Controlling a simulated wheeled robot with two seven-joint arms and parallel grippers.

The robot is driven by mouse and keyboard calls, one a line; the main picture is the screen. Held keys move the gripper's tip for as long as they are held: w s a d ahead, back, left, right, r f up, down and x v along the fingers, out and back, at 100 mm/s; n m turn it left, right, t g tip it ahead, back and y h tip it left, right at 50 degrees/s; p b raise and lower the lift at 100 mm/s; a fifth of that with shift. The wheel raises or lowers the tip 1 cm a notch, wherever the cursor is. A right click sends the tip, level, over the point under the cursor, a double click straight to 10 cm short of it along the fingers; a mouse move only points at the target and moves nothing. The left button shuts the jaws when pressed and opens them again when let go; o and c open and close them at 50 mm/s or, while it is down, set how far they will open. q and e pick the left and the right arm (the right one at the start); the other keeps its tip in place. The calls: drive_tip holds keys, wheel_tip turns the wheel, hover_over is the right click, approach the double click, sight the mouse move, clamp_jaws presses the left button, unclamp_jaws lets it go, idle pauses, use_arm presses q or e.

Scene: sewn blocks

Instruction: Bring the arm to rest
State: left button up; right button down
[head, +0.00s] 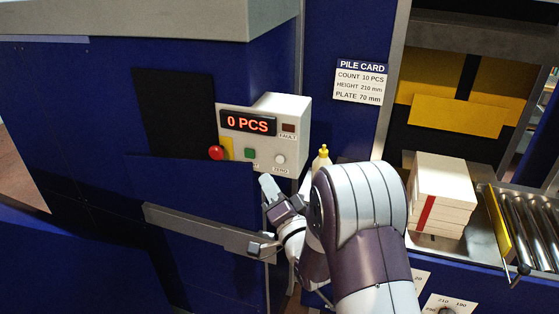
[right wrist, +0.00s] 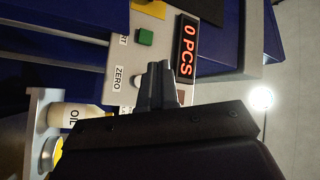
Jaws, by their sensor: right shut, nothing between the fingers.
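My right arm comes in from the lower right of the head view. Its gripper (head: 268,184) is just below the grey control box (head: 294,112), in front of the blue machine. In the right wrist view the gripper (right wrist: 158,76) is shut and empty, with its fingertips pointing at the box face beside the ZERO label. I cannot tell whether the fingertips touch the box. The display (head: 248,123) reads 0 PCS in red. A white ZERO button (head: 280,159), a green button (head: 250,154) and a red knob (head: 216,153) show on the box. My left gripper is not in view.
An oil bottle (head: 321,160) with a yellow tip stands close behind my right arm; it also shows in the right wrist view (right wrist: 80,115). A pile of pale blocks (head: 442,194) with a red stripe stands beside a roller conveyor (head: 522,228). A grey bar (head: 195,228) crosses the blue panel.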

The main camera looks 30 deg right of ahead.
idle(0.7)
drive_tip(key=s+f+n+g, duration=0.25)
drive_tip(key=f+g, duration=0.25)
drive_tip(key=f, duration=0.3)
drive_tip(key=s+f+n+g, duration=0.2)
drive_tip(key=f+n+g, duration=0.1)
drive_tip(key=f+g, duration=0.35)
drive_tip(key=s+a+n+g+y, duration=0.1)
drive_tip(key=s+a+n+g, duration=0.6)
drive_tip(key=s+a, duration=0.4)
drive_tip(key=shift+s+g+y, duration=0.35)
drive_tip(key=shift+s+y, duration=0.05)
drive_tip(key=shift+s, duration=0.75)
